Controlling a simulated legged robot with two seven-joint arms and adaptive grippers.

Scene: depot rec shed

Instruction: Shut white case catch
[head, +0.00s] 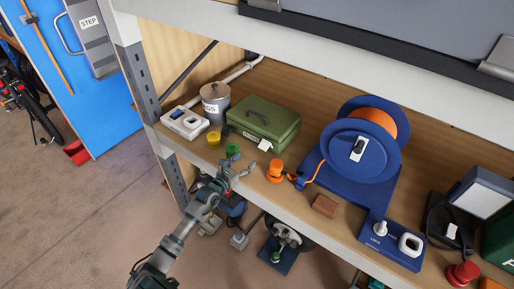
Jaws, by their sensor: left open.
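A small white case (186,122) sits at the left end of the wooden shelf, beside a grey lidded tin. Its top carries a dark panel and a pale rounded part; the catch is too small to make out, so I cannot tell how it stands. My left gripper (238,169) is open and empty at the front edge of the shelf, right of and nearer than the white case and apart from it. My right gripper is not in view.
Behind the gripper are a green toolbox (265,122), a yellow pot (213,138) and a green one (232,149). An orange pot (275,171), blue cable reel (352,150) and brown block (325,206) stand to the right. A metal post (140,85) borders the shelf's left end.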

